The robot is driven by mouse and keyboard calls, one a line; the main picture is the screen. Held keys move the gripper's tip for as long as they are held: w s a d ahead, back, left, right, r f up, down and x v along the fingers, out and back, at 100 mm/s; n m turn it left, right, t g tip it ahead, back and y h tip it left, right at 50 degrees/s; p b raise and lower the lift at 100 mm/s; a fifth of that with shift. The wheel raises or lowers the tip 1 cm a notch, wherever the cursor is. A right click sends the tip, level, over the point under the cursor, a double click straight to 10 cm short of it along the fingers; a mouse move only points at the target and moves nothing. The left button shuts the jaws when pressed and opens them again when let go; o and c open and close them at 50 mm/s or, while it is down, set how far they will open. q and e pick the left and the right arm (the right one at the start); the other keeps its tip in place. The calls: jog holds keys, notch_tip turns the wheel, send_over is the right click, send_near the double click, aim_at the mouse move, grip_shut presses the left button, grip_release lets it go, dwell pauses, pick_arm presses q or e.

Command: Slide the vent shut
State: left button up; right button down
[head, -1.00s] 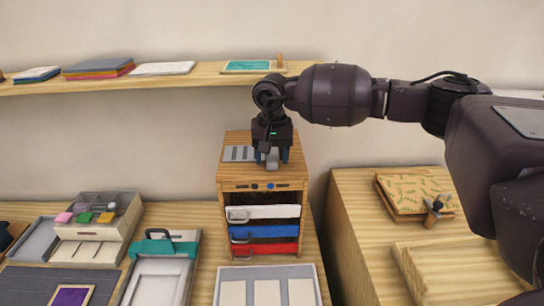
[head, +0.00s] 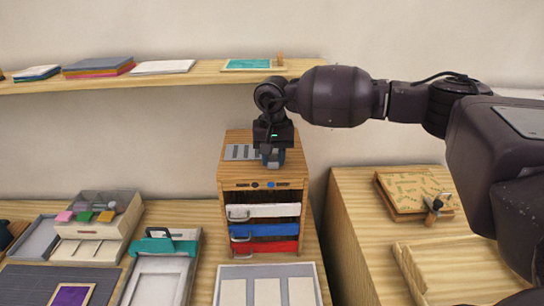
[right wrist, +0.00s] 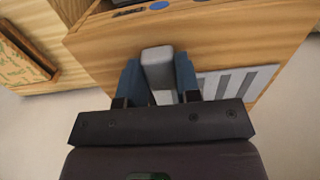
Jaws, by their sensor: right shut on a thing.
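The vent (head: 240,152) is a pale grey plate with dark slots on top of a wooden cabinet (head: 228,180). It also shows in the right wrist view (right wrist: 262,75), to the right of my fingers. A grey block-shaped handle (right wrist: 158,66) stands up from the cabinet top beside the slots. My right gripper (head: 272,158) is over the cabinet top, pointing down, its blue fingers (right wrist: 158,82) shut on the handle, one on each side. The head view mostly hides the handle behind the gripper. My left gripper is not in view.
The cabinet front has white (head: 275,211), blue (head: 270,231) and red (head: 272,247) drawers. A wooden shelf (head: 215,79) runs above, behind the gripper. A teal-clipped board (head: 165,245) and an inkpad box (head: 95,247) stand left. A wooden side table (head: 355,240) is right.

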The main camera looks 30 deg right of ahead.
aim_at(290, 165)
jog(key=d, duration=0.1)
jog(key=s+d, duration=0.1)
jog(key=d, duration=0.1)
jog(key=shift+s+d, duration=0.35)
jog(key=shift+s, duration=0.05)
jog(key=c, duration=1.3)
grip_release()
jog(key=o, duration=0.5)
jog(key=shift+s+d, duration=0.1)
jog(key=shift+d, duration=0.05)
